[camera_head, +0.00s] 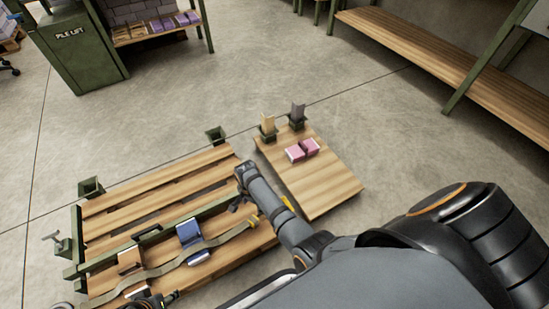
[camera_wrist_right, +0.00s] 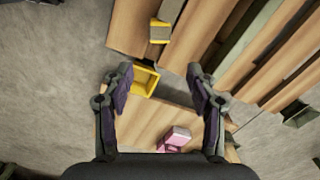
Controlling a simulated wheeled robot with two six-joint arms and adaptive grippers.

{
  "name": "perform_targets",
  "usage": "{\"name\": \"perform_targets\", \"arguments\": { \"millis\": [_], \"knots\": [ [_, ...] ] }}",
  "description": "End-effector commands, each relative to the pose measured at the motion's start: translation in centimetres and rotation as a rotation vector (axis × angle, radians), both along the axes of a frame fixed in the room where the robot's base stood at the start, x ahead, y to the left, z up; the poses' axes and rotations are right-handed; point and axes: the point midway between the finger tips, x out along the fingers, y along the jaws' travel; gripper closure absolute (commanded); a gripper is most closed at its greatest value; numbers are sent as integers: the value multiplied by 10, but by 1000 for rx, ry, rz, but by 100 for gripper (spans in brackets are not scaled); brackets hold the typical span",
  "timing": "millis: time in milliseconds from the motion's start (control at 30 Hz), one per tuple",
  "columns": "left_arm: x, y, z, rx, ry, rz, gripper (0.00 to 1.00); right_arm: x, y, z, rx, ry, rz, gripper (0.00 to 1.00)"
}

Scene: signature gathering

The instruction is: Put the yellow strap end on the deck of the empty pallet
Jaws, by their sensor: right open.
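The slatted wooden pallet (camera_head: 125,200) lies on the floor at left in the head view. A tan strap (camera_head: 215,243) runs across it. The yellow strap end (camera_head: 252,222) is at the pallet's right edge; in the right wrist view the yellow piece (camera_wrist_right: 160,31) lies over the slats. My right gripper (camera_head: 237,206) is over the pallet's right part, partly hidden by its own arm. The right wrist view shows its two fingers apart and empty (camera_wrist_right: 158,74). My left gripper (camera_head: 155,301) is at the bottom edge, mostly cut off; its jaws are unclear.
A blue item (camera_head: 189,233) and a brown item (camera_head: 130,261) lie on the pallet by the strap. A yellow open frame (camera_wrist_right: 146,79) sits between pallet and a wooden board (camera_head: 325,185) bearing pink boxes (camera_head: 302,150).

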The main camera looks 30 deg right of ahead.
Motion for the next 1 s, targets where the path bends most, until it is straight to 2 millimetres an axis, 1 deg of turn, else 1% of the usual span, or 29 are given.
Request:
{"name": "perform_targets", "arguments": {
  "millis": [67, 133, 167, 200, 233, 267, 300, 367, 400, 500, 600, 667, 1000],
  "knots": [
    [0, 0, 0, 0, 0, 0, 60, -13, -10, -5, 0, -10, 50, 42],
    [0, 0, 0, 0, -1, 0, 60, -37, -26, -7, 3, -40, 161, 42],
    [0, 0, 0, 0, -1, 0, 60, -50, -34, -7, 3, -57, 228, 42],
    [0, 0, 0, 0, -1, 0, 60, -69, -45, -3, -2, -84, 331, 42],
    [0, 0, 0, 0, -1, 0, 60, -83, -52, 1, -8, -106, 415, 42],
    [0, 0, 0, 0, -1, 0, 60, -97, -58, 8, -14, -129, 501, 42],
    [0, 0, 0, 0, -1, 0, 60, -115, -64, 18, -25, -157, 615, 42],
    [1, 0, 0, 0, -2, 0, 60, -138, -70, 36, -46, -198, 781, 42],
    [1, 0, 0, 0, -2, 0, 60, -151, -71, 49, -58, -221, 882, 42],
    [1, 0, 0, 0, -2, -1, 60, -174, -70, 76, -84, -268, 1076, 42],
    [1, 0, 0, 0, -2, -1, 60, -184, -68, 91, -99, -293, 1177, 42],
    [1, 0, 0, 0, -2, -1, 60, -185, -68, 94, -103, -298, 1199, 42],
    [1, 0, 0, 0, -2, -1, 60, -185, -68, 94, -103, -299, 1199, 42]
  ]
}}
